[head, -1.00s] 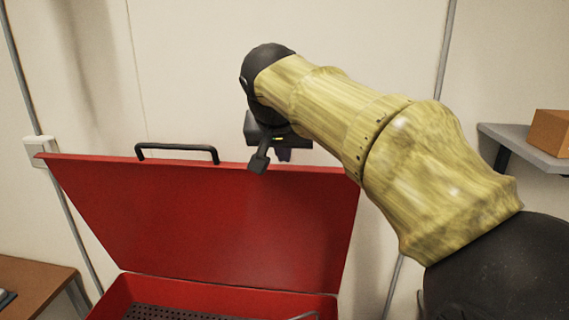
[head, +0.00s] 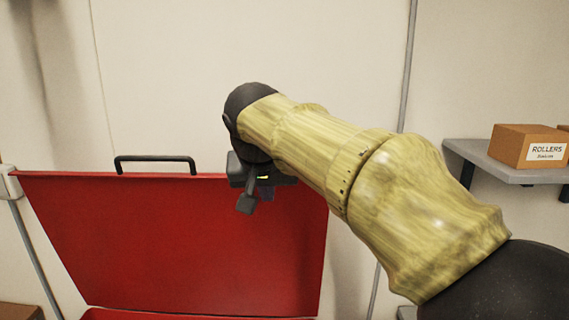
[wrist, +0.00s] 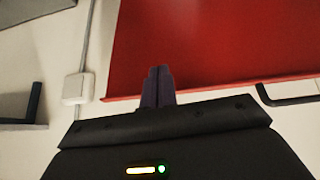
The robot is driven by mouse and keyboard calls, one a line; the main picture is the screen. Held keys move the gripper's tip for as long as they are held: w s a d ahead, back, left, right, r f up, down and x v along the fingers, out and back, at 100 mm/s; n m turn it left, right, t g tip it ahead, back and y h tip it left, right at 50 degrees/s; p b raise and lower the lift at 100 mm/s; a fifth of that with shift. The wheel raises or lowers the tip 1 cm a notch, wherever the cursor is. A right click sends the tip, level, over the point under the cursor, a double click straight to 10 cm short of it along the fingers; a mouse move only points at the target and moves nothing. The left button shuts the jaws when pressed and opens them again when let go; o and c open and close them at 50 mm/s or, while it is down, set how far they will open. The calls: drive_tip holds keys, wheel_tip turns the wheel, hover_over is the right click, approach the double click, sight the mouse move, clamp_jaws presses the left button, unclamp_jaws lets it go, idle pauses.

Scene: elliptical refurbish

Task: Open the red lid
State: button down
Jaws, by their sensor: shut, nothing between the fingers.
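The red lid (head: 180,245) stands raised, close to upright, in front of the wall. Its black handle (head: 155,160) is on the top edge, left of my gripper. My gripper (head: 266,192) overlaps the lid's top edge near its right end in the head view; its fingers are small and dark there. In the wrist view the purple fingers (wrist: 158,86) are together and hold nothing, over the edge of the red lid (wrist: 215,50). I cannot tell whether they touch it. The box under the lid is almost wholly below the head view.
A grey shelf (head: 480,160) with a cardboard box (head: 527,146) labelled ROLLERS is on the right wall. A white wall box (head: 8,182) and conduit are left of the lid. The wall above the lid is clear.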

drive_tip(key=s+d+f+g, duration=0.1)
drive_tip(key=s+d+f, duration=0.1)
drive_tip(key=d+f, duration=0.6)
drive_tip(key=s+d+f+g, duration=0.2)
drive_tip(key=d+f, duration=0.2)
drive_tip(key=f, duration=0.9)
drive_tip(key=s+d+f+g, duration=0.1)
drive_tip(key=s+d+f, duration=0.7)
drive_tip(key=s+f, duration=0.3)
drive_tip(key=shift+s+d+f+m, duration=0.25)
drive_tip(key=shift+s+f+m, duration=0.15)
drive_tip(key=shift+f, duration=0.2)
drive_tip(key=c, duration=1.5)
unclamp_jaws()
drive_tip(key=shift+w, duration=0.1)
drive_tip(key=shift+o, duration=0.2)
drive_tip(key=shift+a, duration=0.1)
